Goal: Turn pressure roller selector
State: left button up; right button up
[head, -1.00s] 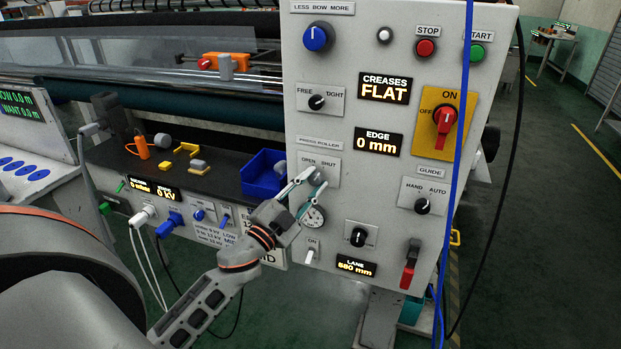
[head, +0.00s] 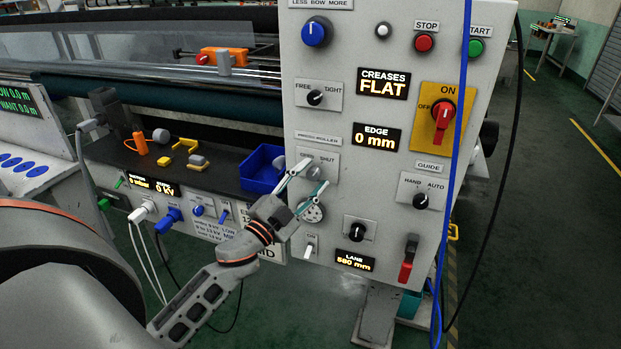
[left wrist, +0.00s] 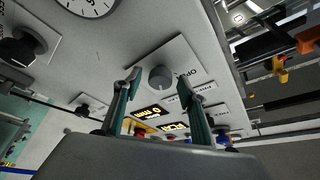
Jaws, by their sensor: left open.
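The pressure roller selector is a small dark grey knob (head: 314,173) on a pale plate under the "PRESS ROLLER" label, with OPEN and SHUT marked above it. In the left wrist view the knob (left wrist: 160,77) lies between the two fingertips. My left gripper (head: 317,174) reaches up to it from the lower left, its fingers apart at the plate. The left wrist view shows the gripper (left wrist: 159,85) open, with a gap on both sides of the knob; I cannot tell whether either finger touches it. The fingers partly cover the plate in the head view. My right gripper is not in view.
A round gauge (head: 312,211) sits just below the selector, and the FREE/TIGHT knob (head: 316,98) above it. A blue bin (head: 262,170) stands close on the left. A blue cable (head: 459,150) hangs down the panel's right side.

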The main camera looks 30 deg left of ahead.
pick_arm(q)
jog(key=v, duration=1.2)
dwell(0.4)
jog(key=s+d+f+n+g, duration=0.1)
jog(key=d+f+n+g, duration=0.15)
jog(key=f, duration=0.55)
jog(key=s+d+f+n+g, duration=0.1)
jog(key=d+f+n+g, duration=0.1)
jog(key=d+f, duration=0.35)
jog(key=s+d+f+g, duration=0.1)
jog(key=s+d+f, duration=0.2)
jog(key=f, duration=0.3)
jog(key=s+d+f+n+g+h, duration=0.1)
jog(key=s+d+f+g, duration=0.1)
jog(key=s+d+f, duration=0.1)
jog(key=s+d+f+n+g, duration=0.1)
jog(key=s+d+f, duration=0.3)
jog(key=f, duration=0.4)
jog(key=shift+s+f+g, duration=0.3)
jog(key=shift+s+g, duration=0.15)
jog(key=shift+g, duration=0.3)
jog(key=shift+c, duration=0.3)
